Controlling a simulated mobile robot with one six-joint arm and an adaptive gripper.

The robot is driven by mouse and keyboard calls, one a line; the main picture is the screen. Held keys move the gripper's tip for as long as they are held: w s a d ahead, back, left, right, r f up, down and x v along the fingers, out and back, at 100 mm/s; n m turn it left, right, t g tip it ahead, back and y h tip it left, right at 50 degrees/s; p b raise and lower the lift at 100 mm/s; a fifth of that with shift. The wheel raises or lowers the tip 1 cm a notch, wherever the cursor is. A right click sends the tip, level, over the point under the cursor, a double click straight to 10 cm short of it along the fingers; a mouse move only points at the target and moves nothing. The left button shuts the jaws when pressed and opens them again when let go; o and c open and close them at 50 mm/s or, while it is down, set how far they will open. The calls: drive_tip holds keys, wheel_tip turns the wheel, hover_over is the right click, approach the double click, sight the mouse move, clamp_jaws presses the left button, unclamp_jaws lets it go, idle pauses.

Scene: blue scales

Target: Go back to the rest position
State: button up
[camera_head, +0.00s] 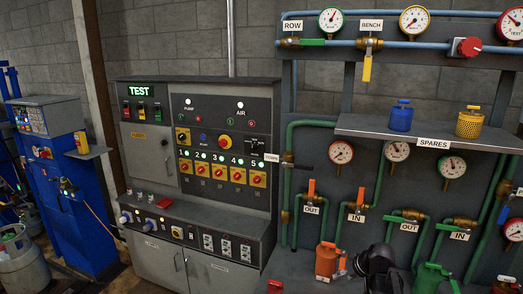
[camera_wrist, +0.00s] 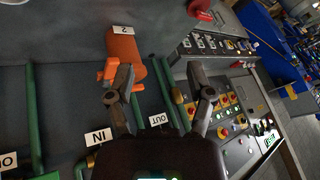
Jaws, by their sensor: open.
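My gripper (camera_wrist: 160,75) is open in the wrist view, its two dark fingers spread with nothing held between them. In the head view my gripper (camera_head: 380,262) is a dark shape low in front of the pipe panel, right of the orange canister (camera_head: 326,262). In the wrist view the orange canister (camera_wrist: 126,50), by a label "2", lies behind the left finger. I cannot tell whether the finger touches its orange handle.
A green canister (camera_head: 433,279) stands right of my gripper. Green pipes with orange valve handles (camera_head: 311,188) rise behind it. The spares shelf (camera_head: 375,128) juts out above, with a blue canister (camera_head: 401,116) and a yellow canister (camera_head: 469,123). The test console (camera_head: 200,190) stands left.

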drive_tip(key=s+a+f+g+h, duration=0.1)
drive_tip(key=s+a+g+h, duration=0.1)
drive_tip(key=s+a, duration=0.3)
drive_tip(key=s+a+f+m+g+h, duration=0.1)
drive_tip(key=s+a+f+g+h, duration=0.1)
drive_tip(key=s+a, duration=0.3)
drive_tip(key=shift+s+g, duration=0.5)
drive_tip(key=shift+s, duration=0.85)
drive_tip(key=shift+a, duration=0.1)
